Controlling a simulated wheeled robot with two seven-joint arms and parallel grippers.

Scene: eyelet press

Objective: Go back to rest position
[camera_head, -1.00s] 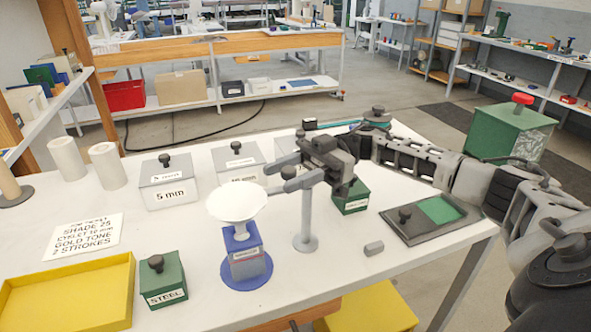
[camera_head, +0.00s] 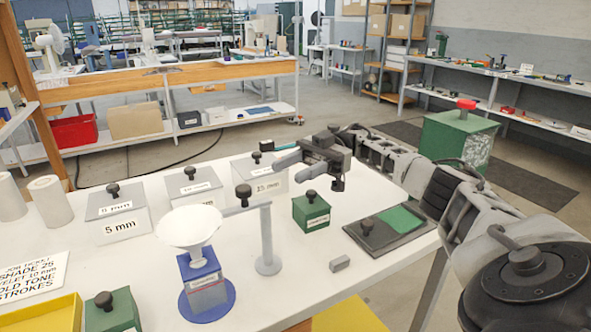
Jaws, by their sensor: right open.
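My right gripper (camera_head: 289,170) hangs over the white table, its two grey fingers apart with nothing between them. It is above and behind the small green box (camera_head: 311,212), close in the picture to the rightmost lidded box (camera_head: 262,180). My right arm comes in from the right edge. A blue press-like stand (camera_head: 204,283) with a white dish (camera_head: 189,227) on top stands at the front. A grey post (camera_head: 267,240) beside it shows a dark knob (camera_head: 243,192) near its top. My left gripper is out of view.
A 5 mm box (camera_head: 119,218), a middle box (camera_head: 196,184), white cylinders (camera_head: 50,200), a job ticket (camera_head: 35,276), yellow tray (camera_head: 45,315), green knobbed box (camera_head: 113,312), grey block (camera_head: 340,263) and a dark tray with a green pad (camera_head: 402,218) are on the table. A green bin (camera_head: 455,138) stands behind my arm.

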